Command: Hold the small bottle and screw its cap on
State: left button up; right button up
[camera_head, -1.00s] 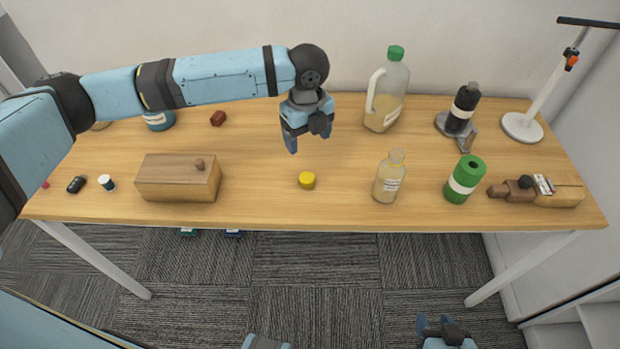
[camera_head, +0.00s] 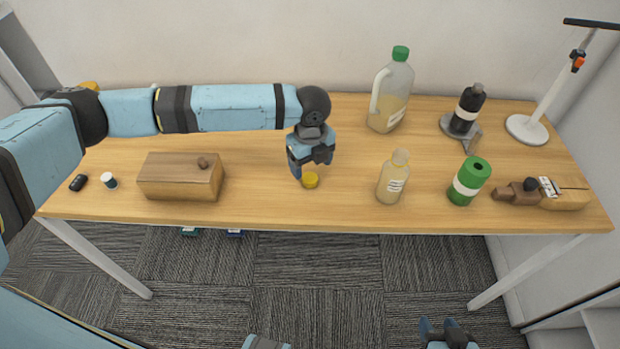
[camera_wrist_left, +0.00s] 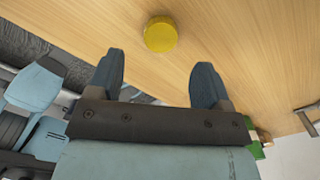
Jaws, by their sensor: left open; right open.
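The small bottle (camera_head: 391,181) stands upright on the table, pale yellow and clear, with an open neck and a white label. The yellow cap (camera_head: 310,181) lies on the table to its left. It also shows in the left wrist view (camera_wrist_left: 160,34), just beyond the fingertips and between their lines. My left gripper (camera_head: 304,175) is open and empty, pointing down right at the cap; its open fingers also show in the left wrist view (camera_wrist_left: 158,72). My right gripper (camera_head: 440,325) is open and empty, low in front of the table and away from the bottle.
A green roll-like cylinder (camera_head: 468,181) stands right of the bottle. A large green-capped jug (camera_head: 390,95) and a dark bottle (camera_head: 466,108) stand behind. A wooden box (camera_head: 180,177) is at left, a brown wooden object (camera_head: 545,193) at right. The table (camera_head: 260,190) is clear around the cap.

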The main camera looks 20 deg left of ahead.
aim_at(310, 177)
pick_arm(q)
jog(key=shift+f, duration=0.1)
jog(key=f, duration=0.5)
jog(key=shift+w+a, duration=0.2)
jog(key=c, duration=1)
